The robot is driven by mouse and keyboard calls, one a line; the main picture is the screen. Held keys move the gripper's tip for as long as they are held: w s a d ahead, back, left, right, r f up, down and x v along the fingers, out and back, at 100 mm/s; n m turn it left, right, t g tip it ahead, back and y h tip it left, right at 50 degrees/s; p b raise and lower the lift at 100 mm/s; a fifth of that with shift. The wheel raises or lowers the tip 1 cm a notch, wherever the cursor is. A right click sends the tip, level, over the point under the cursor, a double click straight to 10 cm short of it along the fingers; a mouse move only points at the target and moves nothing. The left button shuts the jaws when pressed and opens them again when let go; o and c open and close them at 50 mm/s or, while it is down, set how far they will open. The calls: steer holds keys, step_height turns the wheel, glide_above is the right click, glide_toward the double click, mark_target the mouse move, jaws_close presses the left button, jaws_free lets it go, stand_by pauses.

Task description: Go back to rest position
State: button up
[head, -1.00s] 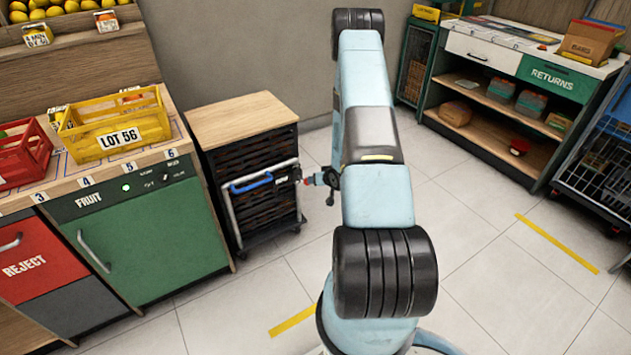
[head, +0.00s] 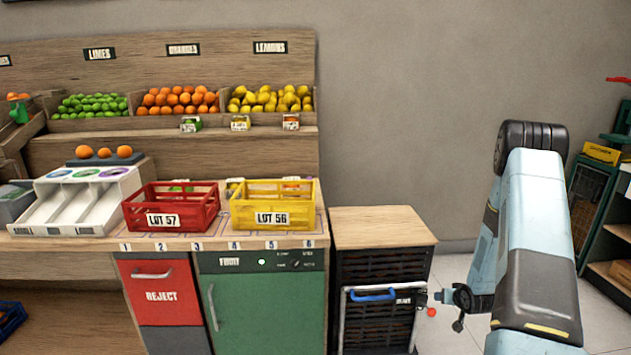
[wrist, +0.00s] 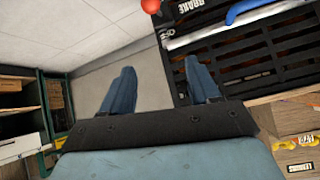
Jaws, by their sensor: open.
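My gripper (wrist: 160,72) shows in the wrist view with its two blue fingers apart and nothing between them. It is open and points past the side of the dark slatted cart (wrist: 270,45). My arm (head: 530,225) is folded at the right of the head view. I cannot make out the fingers there.
The wood-topped cart (head: 383,228) stands right of the green FRUIT cabinet (head: 262,310), with a blue handle (head: 373,295) and a red knob (head: 431,312) near my arm. A red crate (head: 171,205) and yellow crate (head: 272,204) sit on the counter. Dark shelving stands far right.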

steer(key=s+a+r+g+h, duration=0.1)
steer(key=s+a+r, duration=0.15)
steer(key=r, duration=0.85)
steer(key=s+a+r+n, duration=0.1)
steer(key=a+r, duration=0.3)
steer(key=r, duration=0.7)
steer(key=s+a+r+g+h, duration=0.15)
steer(key=a+r, duration=0.25)
steer(key=r, duration=0.7)
steer(key=s+a+r+y, duration=0.1)
steer(key=s+a+r, duration=0.6)
steer(key=s+r, duration=0.55)
steer(key=s+a+r+y, duration=0.1)
steer(key=s+a, duration=0.2)
steer(key=s, duration=0.6)
steer(key=s+a+r+n+g+y, duration=0.1)
steer(key=s+a+r, duration=0.1)
steer(key=s, duration=0.7)
steer(key=shift+s+a, duration=0.3)
steer(key=shift+a, duration=0.4)
